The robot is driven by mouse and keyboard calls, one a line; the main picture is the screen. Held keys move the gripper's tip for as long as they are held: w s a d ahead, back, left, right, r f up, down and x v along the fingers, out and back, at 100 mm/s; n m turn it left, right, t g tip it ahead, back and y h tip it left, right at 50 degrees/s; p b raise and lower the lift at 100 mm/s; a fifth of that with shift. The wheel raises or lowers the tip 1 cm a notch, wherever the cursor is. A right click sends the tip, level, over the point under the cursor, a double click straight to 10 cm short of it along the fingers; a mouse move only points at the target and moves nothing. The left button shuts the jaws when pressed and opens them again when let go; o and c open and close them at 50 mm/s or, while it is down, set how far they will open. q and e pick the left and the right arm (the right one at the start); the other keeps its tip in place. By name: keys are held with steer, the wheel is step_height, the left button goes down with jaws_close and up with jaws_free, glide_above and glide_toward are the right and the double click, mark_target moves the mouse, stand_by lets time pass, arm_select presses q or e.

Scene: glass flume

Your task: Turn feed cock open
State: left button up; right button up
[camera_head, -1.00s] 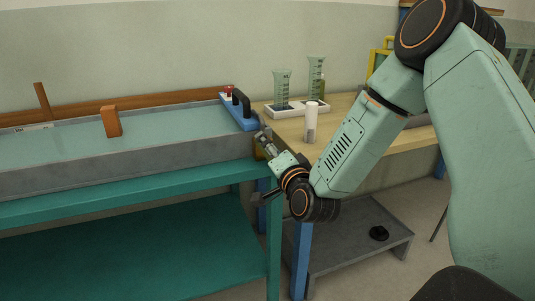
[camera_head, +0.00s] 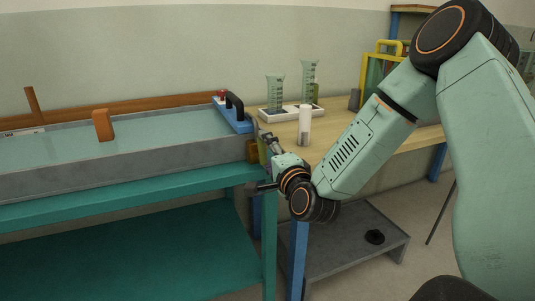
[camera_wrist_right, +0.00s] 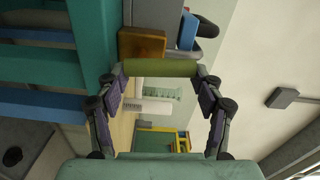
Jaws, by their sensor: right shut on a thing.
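The feed cock is at the right end of the glass flume (camera_head: 130,160). Its brass-brown body (camera_head: 253,151) is partly hidden by my gripper in the head view and shows as a brown block (camera_wrist_right: 142,42) in the wrist view. Its handle appears as an olive-green bar (camera_wrist_right: 160,68) across the top of the wrist view. My right gripper (camera_wrist_right: 160,75) is shut on this bar, with a finger at each end. In the head view my right gripper (camera_head: 267,147) is small at the flume's end, and its fingertips are hard to make out. My left gripper is not in view.
A blue bracket with a black handle (camera_head: 235,103) sits on the flume's end. An orange block (camera_head: 103,125) stands in the flume. A yellow rack (camera_head: 378,68) is farther back.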

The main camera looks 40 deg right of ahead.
steer(key=shift+f, duration=0.1)
steer(key=o, duration=1.2)
steer(key=shift+c, duration=0.2)
steer(key=v, duration=0.7)
steer(key=shift+s, duration=0.3)
steer(key=shift+w, duration=0.1)
steer(key=x, duration=0.7)
steer(key=shift+w, duration=0.2)
steer(key=shift+s, duration=0.15)
